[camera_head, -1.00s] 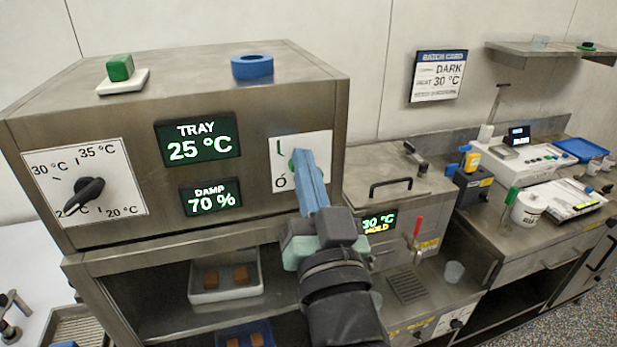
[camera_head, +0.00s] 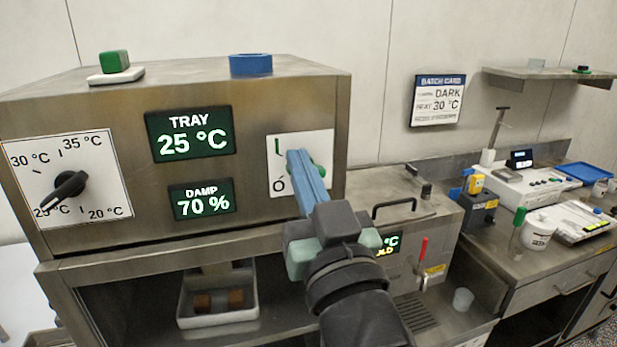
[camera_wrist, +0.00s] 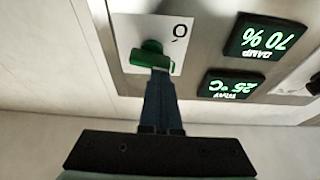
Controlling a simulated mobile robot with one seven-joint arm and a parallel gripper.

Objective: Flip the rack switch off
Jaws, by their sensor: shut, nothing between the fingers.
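The rack switch is a green knob (camera_wrist: 150,55) on a white plate marked with a line and a ring (camera_head: 283,187), at the right of the steel cabinet's front. In the head view my blue fingers cover most of it, with a little green showing at their right. My gripper (camera_head: 299,155) is shut and empty, its fingertips at the switch. In the wrist view, which is upside down, the fingertips (camera_wrist: 158,72) reach the lower edge of the green knob. They look to be touching it or very close.
The cabinet (camera_head: 100,255) also carries a black dial (camera_head: 67,186) and two green displays reading 25 °C and 70 %. A blue ring (camera_head: 250,65) and a green block (camera_head: 114,62) sit on top. A machine with a red-handled tap (camera_head: 422,250) stands to the right.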

